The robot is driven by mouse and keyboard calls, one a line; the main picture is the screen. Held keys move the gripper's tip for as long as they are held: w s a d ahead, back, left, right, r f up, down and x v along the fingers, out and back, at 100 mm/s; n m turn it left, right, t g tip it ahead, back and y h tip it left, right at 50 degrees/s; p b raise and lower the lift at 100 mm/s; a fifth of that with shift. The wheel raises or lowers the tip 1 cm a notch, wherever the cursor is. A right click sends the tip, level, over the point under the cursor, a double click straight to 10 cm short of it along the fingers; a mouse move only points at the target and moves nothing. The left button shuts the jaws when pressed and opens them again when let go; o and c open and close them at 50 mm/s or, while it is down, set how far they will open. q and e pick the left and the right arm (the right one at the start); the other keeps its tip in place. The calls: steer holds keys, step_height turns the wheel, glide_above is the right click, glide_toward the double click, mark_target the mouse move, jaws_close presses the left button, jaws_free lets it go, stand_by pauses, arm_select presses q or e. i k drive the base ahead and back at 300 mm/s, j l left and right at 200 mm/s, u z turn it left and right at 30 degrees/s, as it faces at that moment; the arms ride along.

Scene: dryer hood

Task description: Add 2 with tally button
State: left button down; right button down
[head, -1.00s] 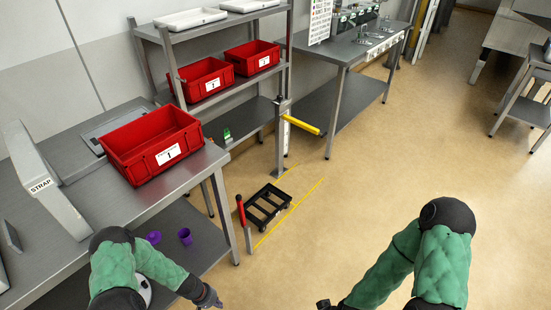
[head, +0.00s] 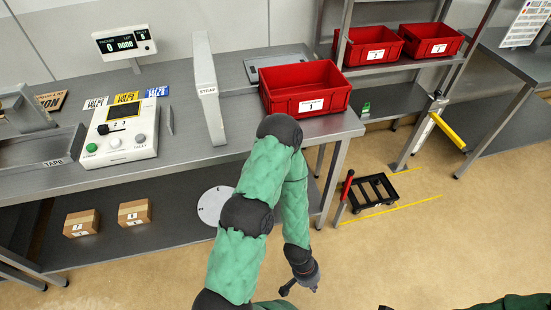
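A white control box (head: 120,130) stands on the bench at the left in the head view. It has a green button (head: 91,147), a pale middle button (head: 115,142), a grey button (head: 139,139) and a dark part on its upper face. The button labels are too small to read surely. A display (head: 125,42) behind it reads 0, "none" and another small figure. My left gripper (head: 299,288) hangs over the floor in front of the bench, well right of the box, seemingly open and empty. Only a dark bit of my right gripper (head: 385,307) shows at the bottom edge.
A grey post marked STRAP (head: 206,88) and a red bin (head: 305,88) stand right of the box. Small cartons (head: 134,212) lie on the lower shelf. A black dolly (head: 372,192) is on the floor. The bench front edge lies between my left gripper and the box.

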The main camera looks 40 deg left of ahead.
mark_target(140, 138)
steer(key=u, duration=2)
